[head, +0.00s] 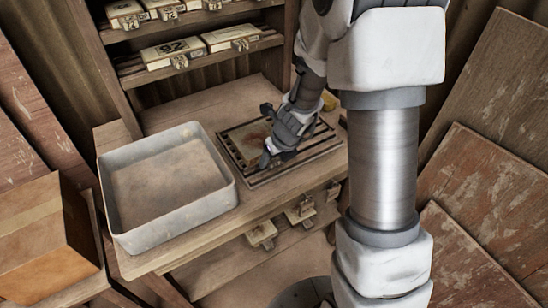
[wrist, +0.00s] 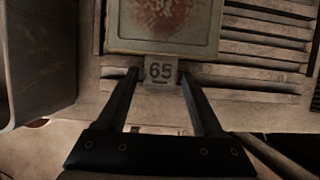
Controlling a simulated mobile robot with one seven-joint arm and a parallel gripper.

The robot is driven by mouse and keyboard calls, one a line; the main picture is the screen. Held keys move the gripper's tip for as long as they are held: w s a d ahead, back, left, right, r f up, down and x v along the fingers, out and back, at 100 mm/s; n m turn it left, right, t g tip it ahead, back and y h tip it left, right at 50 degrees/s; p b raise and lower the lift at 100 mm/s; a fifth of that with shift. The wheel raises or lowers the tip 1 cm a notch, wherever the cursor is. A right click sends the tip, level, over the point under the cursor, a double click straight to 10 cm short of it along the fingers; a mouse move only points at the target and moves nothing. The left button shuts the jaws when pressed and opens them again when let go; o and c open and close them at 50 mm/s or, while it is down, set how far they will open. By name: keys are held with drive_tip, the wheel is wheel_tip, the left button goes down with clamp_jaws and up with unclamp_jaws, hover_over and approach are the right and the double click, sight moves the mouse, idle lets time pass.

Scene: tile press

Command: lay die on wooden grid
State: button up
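The die (head: 247,141) is a flat pale plate with a reddish patterned face. It lies on the slatted wooden grid (head: 300,161) on the bench, partly hidden by my gripper in the head view. In the wrist view the die (wrist: 195,42) is at the top, with grid slats (wrist: 264,61) showing to its right and below. Its tab, marked 65 (wrist: 160,72), points toward my gripper (wrist: 160,74). The two fingers are apart, one on each side of the tab, with a narrow gap showing beside it. My gripper (head: 268,157) is low over the grid's front part.
A grey metal tray (head: 222,205) stands on the bench close to the grid's left. A shelf rack behind holds other numbered dies, one marked 92 (head: 172,48). More dies (head: 262,234) sit on a shelf below the bench. A cardboard box (head: 45,240) is at left.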

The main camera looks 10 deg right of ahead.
drive_tip(key=shift+o, duration=0.6)
drive_tip(key=shift+r, duration=0.2)
drive_tip(key=s+a+r+n+p, duration=0.1)
drive_tip(key=s+r+n+p, duration=0.1)
drive_tip(key=s+r+n, duration=0.35)
drive_tip(key=s+a+r+n+y+p, duration=0.1)
drive_tip(key=s+r+n+p, duration=0.15)
drive_tip(key=r+n, duration=0.6)
drive_tip(key=s+a+r+n+p, duration=0.1)
drive_tip(key=s+r+n+p, duration=0.2)
drive_tip(key=r, duration=0.7)
drive_tip(key=s+d+r+n+h, duration=0.1)
drive_tip(key=s+d+r+n, duration=0.1)
drive_tip(key=s+n, duration=0.3)
drive_tip(key=s+d+r+n+t+h, duration=0.1)
drive_tip(key=s+r+n, duration=0.3)
drive_tip(key=n, duration=0.6)
drive_tip(key=shift+s+d+r, duration=0.3)
drive_tip(key=shift+s+d, duration=0.25)
drive_tip(key=shift+s, duration=0.55)
